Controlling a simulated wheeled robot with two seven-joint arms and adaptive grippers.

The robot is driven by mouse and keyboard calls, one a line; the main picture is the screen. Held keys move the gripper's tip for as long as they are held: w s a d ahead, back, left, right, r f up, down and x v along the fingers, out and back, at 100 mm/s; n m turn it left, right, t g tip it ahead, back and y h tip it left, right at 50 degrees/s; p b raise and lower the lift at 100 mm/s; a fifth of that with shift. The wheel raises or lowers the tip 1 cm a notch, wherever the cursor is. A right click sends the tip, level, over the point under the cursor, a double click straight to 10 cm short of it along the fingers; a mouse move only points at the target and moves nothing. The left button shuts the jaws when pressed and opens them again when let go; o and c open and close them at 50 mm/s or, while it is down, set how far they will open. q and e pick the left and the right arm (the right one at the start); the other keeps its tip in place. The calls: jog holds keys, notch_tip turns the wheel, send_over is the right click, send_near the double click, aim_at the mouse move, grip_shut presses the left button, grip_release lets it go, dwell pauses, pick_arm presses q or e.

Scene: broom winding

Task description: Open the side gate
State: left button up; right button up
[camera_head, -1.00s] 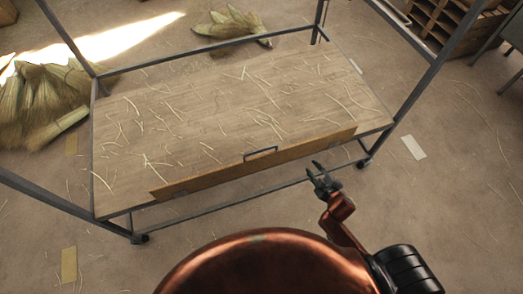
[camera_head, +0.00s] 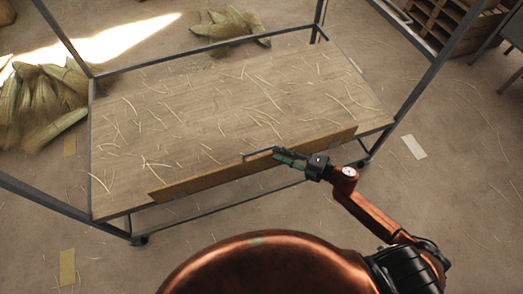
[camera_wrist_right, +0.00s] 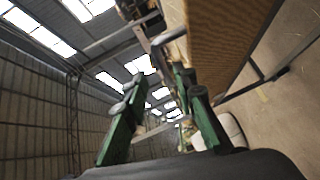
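The side gate (camera_head: 215,175) is a long brown board along the front edge of the wheeled table, standing upright. A dark grey handle (camera_head: 257,153) sits on its top middle. My right gripper (camera_head: 284,158) is at the right end of the handle, and its fingers partly cover it. In the right wrist view the green fingers (camera_wrist_right: 158,105) stand apart, with the gate (camera_wrist_right: 226,35) to the right and the metal handle (camera_wrist_right: 168,37) just beyond the fingertips. I cannot tell whether they touch it. My left gripper is not in view.
The wooden tabletop (camera_head: 215,95) is strewn with straw strands inside a grey metal frame (camera_head: 440,62) on casters. Straw bundles (camera_head: 45,100) lie on the floor at left and behind. A wooden shelf (camera_head: 455,25) stands at back right.

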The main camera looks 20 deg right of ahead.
aim_at(262, 150)
jog(key=shift+n+g+y, duration=0.3)
jog(key=shift+n, duration=0.2)
jog(key=x, duration=0.4)
jog(key=b+x, duration=0.1)
jog(key=x, duration=0.2)
jog(key=shift+a+f, duration=0.1)
jog(key=shift+a, duration=0.45)
grip_shut()
